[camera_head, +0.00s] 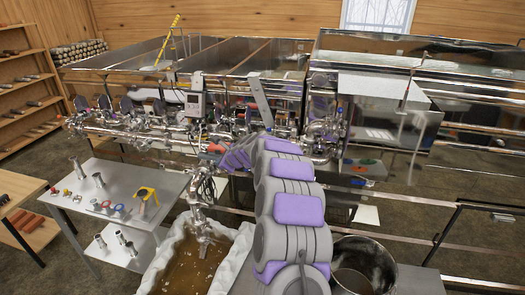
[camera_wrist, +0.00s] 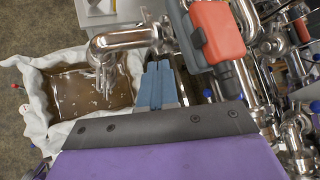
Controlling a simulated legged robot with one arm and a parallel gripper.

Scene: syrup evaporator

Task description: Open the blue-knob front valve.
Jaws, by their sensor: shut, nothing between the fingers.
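My gripper (camera_wrist: 157,66) shows in the wrist view as two blue-grey fingers shut together, with nothing between them. It is beside a shiny metal pipe elbow (camera_wrist: 125,40) and left of an orange-red box (camera_wrist: 215,30) on the pipework. At the wrist view's right edge, small blue knobs (camera_wrist: 315,106) sit on the metal pipes, apart from my fingers. I cannot tell which blue knob is the front valve's. In the head view a blue handle (camera_head: 358,182) shows low under the right-hand box. There my arm reaches to the pipework, and the fingertips are hard to make out.
A cloth-lined basin of brown liquid (camera_head: 185,262) stands below the pipe outlet. A steel pot (camera_head: 362,270) is right of my arm. A grey table (camera_head: 125,190) with fittings is at the left. Large metal evaporator pans (camera_head: 230,52) stand behind the pipes.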

